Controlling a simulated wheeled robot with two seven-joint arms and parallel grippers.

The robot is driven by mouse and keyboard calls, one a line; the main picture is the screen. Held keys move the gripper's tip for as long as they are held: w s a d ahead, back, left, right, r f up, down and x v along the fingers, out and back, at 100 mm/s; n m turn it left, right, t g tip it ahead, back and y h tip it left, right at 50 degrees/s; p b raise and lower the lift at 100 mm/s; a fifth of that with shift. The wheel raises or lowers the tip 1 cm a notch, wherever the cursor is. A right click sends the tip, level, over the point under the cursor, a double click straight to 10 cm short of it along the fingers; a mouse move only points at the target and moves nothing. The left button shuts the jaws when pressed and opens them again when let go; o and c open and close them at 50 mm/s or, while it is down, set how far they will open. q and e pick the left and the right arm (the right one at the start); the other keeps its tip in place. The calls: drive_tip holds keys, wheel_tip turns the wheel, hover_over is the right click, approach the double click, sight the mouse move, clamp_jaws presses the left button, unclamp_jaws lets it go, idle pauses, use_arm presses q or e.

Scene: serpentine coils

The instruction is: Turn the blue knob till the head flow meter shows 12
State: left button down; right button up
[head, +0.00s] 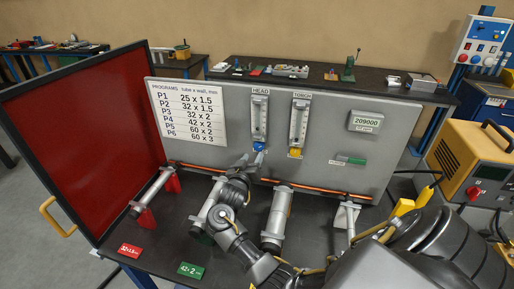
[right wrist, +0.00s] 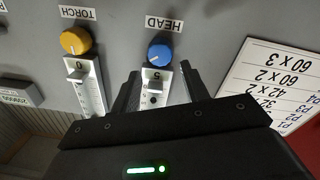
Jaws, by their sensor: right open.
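The HEAD flow meter (head: 260,115) is an upright clear tube on the grey panel, with the blue knob (head: 258,146) at its foot. In the right wrist view, turned upside down, the blue knob (right wrist: 160,53) shows above the meter's scale (right wrist: 155,88). My right gripper (head: 252,160) is open just below and in front of the knob. In the right wrist view, its two fingers (right wrist: 160,72) stand apart, and the knob appears beyond their tips, apart from them. The meter's reading is too small to tell. My left gripper is not in view.
The TORCH flow meter (head: 299,122) with its yellow knob (head: 295,153) stands close on the right. A copper tube (head: 315,190) runs along the panel's foot. A red screen (head: 90,140) closes the left side. A programme chart (head: 187,112) hangs left of the meters.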

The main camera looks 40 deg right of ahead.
sight(258, 147)
drive_tip(key=p+x, duration=0.1)
drive_tip(key=x, duration=0.5)
drive_tip(key=shift+c, duration=0.2)
drive_tip(key=c, duration=0.7)
drive_tip(key=shift+f, duration=0.1)
drive_tip(key=m+b, duration=0.3)
drive_tip(key=m, duration=0.1)
drive_tip(key=shift+m+b, duration=0.85)
drive_tip(key=shift+m, duration=0.55)
